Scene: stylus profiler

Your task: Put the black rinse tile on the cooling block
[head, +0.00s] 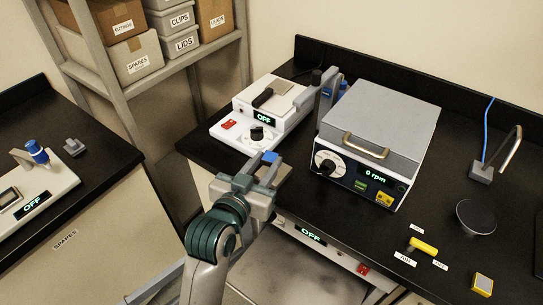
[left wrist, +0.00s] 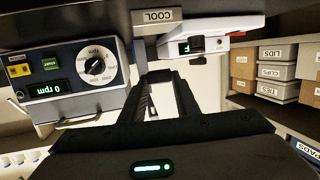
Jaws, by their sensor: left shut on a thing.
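My left gripper (head: 264,172) is at the bench's front edge, left of the spin unit. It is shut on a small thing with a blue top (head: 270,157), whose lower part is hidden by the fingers. I cannot pick out the black rinse tile for certain. My right gripper is not in view.
The grey-lidded spin unit (head: 378,125) stands just right of my gripper, reading 0 rpm. A white instrument (head: 235,133) reading OFF stands behind. A dark disc (head: 477,217), a yellow handle (head: 424,246) and a bent metal tube (head: 502,147) are at right. Shelves hold labelled boxes.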

